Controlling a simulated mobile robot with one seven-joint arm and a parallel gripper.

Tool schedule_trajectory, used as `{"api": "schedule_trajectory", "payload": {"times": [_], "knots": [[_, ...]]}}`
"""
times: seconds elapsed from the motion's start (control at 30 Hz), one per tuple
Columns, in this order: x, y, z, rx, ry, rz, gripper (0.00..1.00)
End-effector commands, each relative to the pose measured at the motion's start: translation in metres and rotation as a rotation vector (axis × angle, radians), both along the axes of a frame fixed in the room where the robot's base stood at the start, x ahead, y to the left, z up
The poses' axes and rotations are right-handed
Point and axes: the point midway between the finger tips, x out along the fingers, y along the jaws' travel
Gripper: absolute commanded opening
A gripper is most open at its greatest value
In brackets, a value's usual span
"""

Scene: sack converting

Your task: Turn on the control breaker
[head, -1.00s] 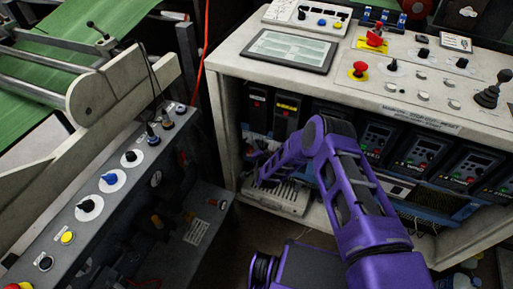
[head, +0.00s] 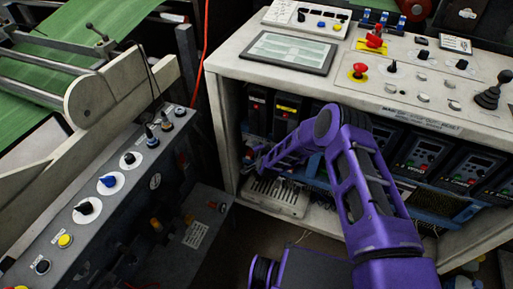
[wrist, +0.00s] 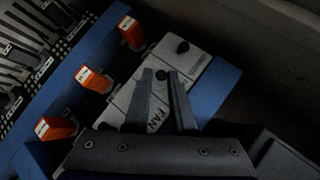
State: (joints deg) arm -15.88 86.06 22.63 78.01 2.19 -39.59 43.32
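In the wrist view, my gripper (wrist: 160,73) has its two dark fingers a little apart, over a row of light grey breakers (wrist: 196,62). One breaker carries an upside-down FAN label (wrist: 154,120) beside the fingers. A small black knob or lever (wrist: 161,78) shows between the fingertips; whether they touch it is unclear. Another black lever (wrist: 183,47) sits just beyond. I cannot read a control label, so I cannot tell which breaker is the control one. In the head view, my gripper (head: 250,162) is small and dark inside the cabinet's left end.
Orange-handled parts (wrist: 95,79) stand in a row left of the breakers, on a blue panel (wrist: 208,88). The head view shows the cabinet (head: 226,120), drive units (head: 424,152) along its shelf, a slotted grey box (head: 277,195) below my arm, and a side control panel (head: 105,190).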

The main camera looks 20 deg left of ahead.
Motion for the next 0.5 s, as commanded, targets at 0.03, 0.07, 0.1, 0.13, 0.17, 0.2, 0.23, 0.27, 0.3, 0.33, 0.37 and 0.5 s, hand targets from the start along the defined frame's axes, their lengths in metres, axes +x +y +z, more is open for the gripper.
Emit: {"api": "schedule_trajectory", "payload": {"times": [0.03,0.07,0.1,0.13,0.17,0.2,0.23,0.27,0.3,0.33,0.37,0.5], "knots": [[0.0,0.0,0.0,0.0,0.0,0.0,0.27],[0.0,0.0,0.0,0.0,0.0,0.0,0.27],[0.0,0.0,0.0,0.0,0.0,0.0,0.27],[0.0,0.0,0.0,0.0,0.001,0.001,0.27],[0.0,0.0,0.0,0.0,0.001,0.001,0.27],[-0.001,0.0,-0.001,0.0,0.001,0.001,0.27],[-0.001,0.0,-0.001,-0.001,0.001,0.001,0.27],[-0.001,0.0,0.0,0.0,0.001,0.001,0.27],[-0.001,0.0,0.0,0.0,0.001,0.001,0.27],[-0.002,-0.001,0.0,-0.001,0.001,0.001,0.27],[-0.003,-0.001,0.001,0.0,0.001,0.001,0.27],[-0.012,-0.007,0.01,-0.001,0.002,0.002,0.27]]}}
